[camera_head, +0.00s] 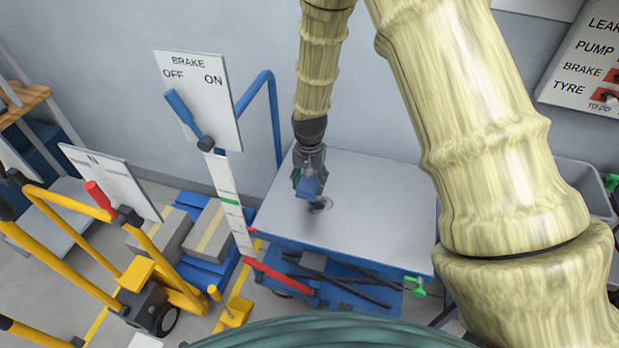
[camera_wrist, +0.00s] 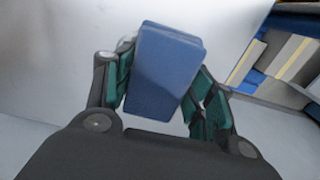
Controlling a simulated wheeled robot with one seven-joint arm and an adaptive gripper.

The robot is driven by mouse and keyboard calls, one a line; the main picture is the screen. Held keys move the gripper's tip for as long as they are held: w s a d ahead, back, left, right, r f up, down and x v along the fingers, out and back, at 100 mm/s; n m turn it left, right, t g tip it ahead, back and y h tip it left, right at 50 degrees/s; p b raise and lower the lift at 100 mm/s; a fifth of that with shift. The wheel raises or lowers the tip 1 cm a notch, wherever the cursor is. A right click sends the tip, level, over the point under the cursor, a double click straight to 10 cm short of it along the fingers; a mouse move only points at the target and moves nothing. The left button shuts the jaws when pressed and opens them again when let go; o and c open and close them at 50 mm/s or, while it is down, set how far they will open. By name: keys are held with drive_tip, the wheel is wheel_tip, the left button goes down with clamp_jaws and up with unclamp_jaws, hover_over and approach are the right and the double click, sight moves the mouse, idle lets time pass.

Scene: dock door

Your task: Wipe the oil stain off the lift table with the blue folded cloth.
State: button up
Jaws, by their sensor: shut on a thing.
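My gripper (camera_head: 308,182) is over the grey top of the lift table (camera_head: 385,200), near its left half. It is shut on the blue folded cloth (camera_head: 306,188). In the wrist view the cloth (camera_wrist: 165,70) shows as a thick blue block between the green-padded fingers of my gripper (camera_wrist: 160,85). A dark smudge, the oil stain (camera_head: 325,204), lies on the table top just beside and below the cloth; part of it may be hidden by the cloth or its shadow. I cannot tell whether the cloth touches the table.
A brake sign board (camera_head: 200,95) with a blue lever stands left of the table. A yellow pallet truck (camera_head: 140,275) and grey boxes (camera_head: 205,235) on a blue pallet are at the left. A grey bin (camera_head: 583,188) is at the right. The table's right half is clear.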

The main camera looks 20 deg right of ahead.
drive_tip(key=p, duration=0.4)
drive_tip(key=shift+s+r, duration=0.15)
drive_tip(key=shift+r, duration=0.05)
drive_tip(key=shift+f+p, duration=0.3)
drive_tip(key=shift+p, duration=0.1)
